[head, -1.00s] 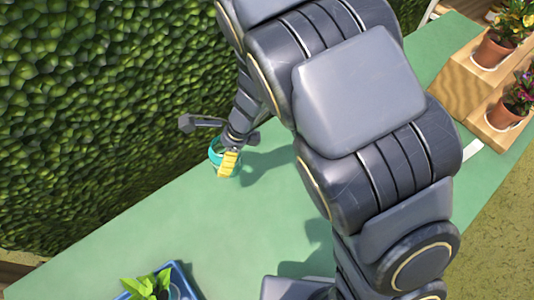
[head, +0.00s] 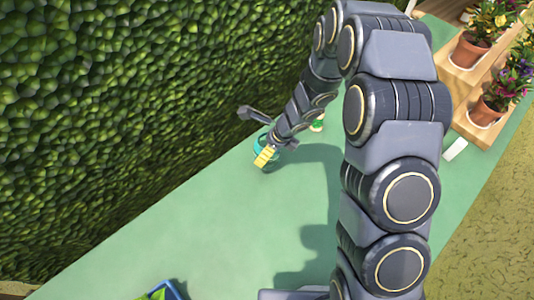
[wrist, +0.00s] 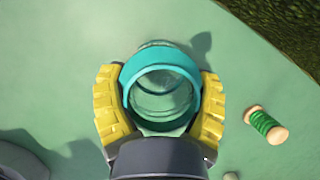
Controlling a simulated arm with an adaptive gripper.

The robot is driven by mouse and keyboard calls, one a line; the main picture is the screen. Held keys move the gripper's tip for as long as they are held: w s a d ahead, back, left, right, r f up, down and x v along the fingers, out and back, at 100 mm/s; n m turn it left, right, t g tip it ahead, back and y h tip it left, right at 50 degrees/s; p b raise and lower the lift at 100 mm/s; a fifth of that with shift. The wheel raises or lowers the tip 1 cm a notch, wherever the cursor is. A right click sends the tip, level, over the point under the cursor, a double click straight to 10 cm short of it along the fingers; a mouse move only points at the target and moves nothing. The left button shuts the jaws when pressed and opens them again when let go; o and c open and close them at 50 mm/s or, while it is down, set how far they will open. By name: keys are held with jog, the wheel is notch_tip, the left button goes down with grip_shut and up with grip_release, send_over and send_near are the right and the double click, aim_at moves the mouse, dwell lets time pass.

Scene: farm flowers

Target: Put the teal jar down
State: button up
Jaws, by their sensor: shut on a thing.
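The teal jar (wrist: 162,88) is in the middle of the wrist view, seen from above with its round mouth open. It looks like clear glass with a teal rim band. My gripper (wrist: 160,105) has its yellow ridged fingers on both sides of the rim, shut on the jar. In the head view the jar (head: 268,142) shows partly behind a yellow finger of my gripper (head: 264,156), over the green table (head: 190,215) near the hedge. I cannot tell whether the jar's base touches the table.
A spool of green twine (wrist: 266,125) lies right of the jar. Potted flowers (head: 474,50) stand on a stepped wooden stand (head: 455,83) at the right. The hedge (head: 130,110) borders the table's left side. The table's middle is clear.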

jog(key=shift+f, duration=1.4)
jog(key=o, duration=1.1)
jog(key=shift+f, duration=0.15)
jog(key=shift+o, duration=0.2)
jog(key=v, duration=1.1)
jog(key=s+r+n+g, duration=0.2)
jog(key=s+r+n, duration=0.7)
jog(key=r+n, duration=0.15)
jog(key=s+d+r+n+h, duration=0.1)
jog(key=s+d+r+n, duration=0.1)
jog(key=s+d+n, duration=0.1)
jog(key=s+d+r+n+g+h, duration=0.1)
jog(key=s+d+r+n, duration=0.1)
jog(key=s+n, duration=0.3)
jog(key=s+d+r+n+h, duration=0.2)
jog(key=s+d+n, duration=0.2)
jog(key=s, duration=0.4)
jog(key=shift+r, duration=0.4)
jog(key=shift+s, duration=0.1)
